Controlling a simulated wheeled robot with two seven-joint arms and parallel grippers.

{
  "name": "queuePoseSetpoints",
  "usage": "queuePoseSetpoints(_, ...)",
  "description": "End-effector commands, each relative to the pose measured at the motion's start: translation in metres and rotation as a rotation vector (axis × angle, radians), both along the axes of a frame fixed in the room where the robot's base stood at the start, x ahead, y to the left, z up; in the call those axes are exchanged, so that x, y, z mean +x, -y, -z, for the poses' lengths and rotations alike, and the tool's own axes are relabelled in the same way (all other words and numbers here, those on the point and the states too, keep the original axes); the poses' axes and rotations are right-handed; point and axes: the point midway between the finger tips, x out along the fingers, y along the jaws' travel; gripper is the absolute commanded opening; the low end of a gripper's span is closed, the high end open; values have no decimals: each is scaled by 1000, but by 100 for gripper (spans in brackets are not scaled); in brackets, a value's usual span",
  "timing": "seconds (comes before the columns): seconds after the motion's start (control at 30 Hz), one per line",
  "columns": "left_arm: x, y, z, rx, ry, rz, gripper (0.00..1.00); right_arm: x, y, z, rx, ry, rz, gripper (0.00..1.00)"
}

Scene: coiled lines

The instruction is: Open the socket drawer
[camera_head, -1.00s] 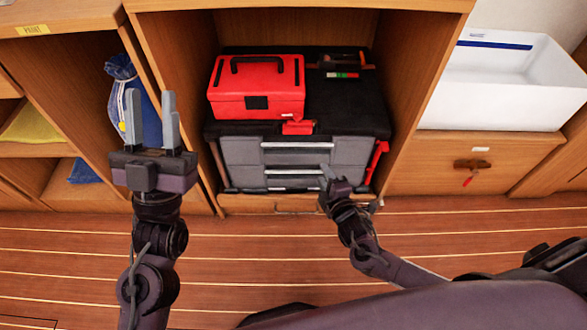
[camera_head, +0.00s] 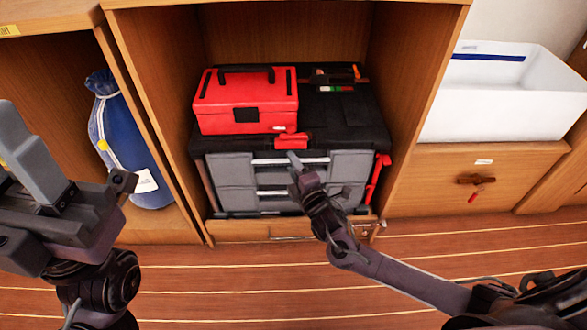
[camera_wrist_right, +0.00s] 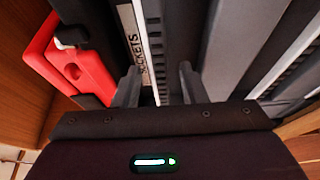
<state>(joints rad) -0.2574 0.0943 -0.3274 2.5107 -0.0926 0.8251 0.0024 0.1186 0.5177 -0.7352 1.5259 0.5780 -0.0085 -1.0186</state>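A grey drawer cabinet (camera_head: 236,184) with a black top stands in the middle wooden bay. Its upper drawer has a silver bar handle (camera_head: 290,161), and another bar handle sits below. In the right wrist view a white label (camera_wrist_right: 133,42) reads SOCKETS beside the upper bar handle (camera_wrist_right: 152,50). My right gripper (camera_head: 293,158) is at the upper handle. In the wrist view its two fingers (camera_wrist_right: 159,84) stand apart, one each side of the bar; contact cannot be told. The drawer looks closed. My left gripper (camera_head: 12,150), partly cut off at the left edge, appears open and empty.
A red toolbox (camera_head: 246,101) sits on the cabinet top. Red latches (camera_head: 292,141) sit at the cabinet's front top edge and right side (camera_head: 378,180). A blue bag (camera_head: 125,145) stands in the left bay. A white bin (camera_head: 500,95) stands at right above a wooden drawer.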

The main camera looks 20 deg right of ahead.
Motion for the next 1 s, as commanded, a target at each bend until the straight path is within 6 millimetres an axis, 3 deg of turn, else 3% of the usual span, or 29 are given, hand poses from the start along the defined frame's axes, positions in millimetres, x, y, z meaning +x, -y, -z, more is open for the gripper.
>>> queuePoseSetpoints(0.23,0,0,0,1,0,0,36,1,0,0,0,-1,0,38)
queuePoseSetpoints(0.53,0,0,0,0,0,0,36,1,0,0,0,-1,0,0)
queuePoseSetpoints(1.0,0,0,-5,0,1,0,36,-5,-2,-1,1,-3,-1,0)
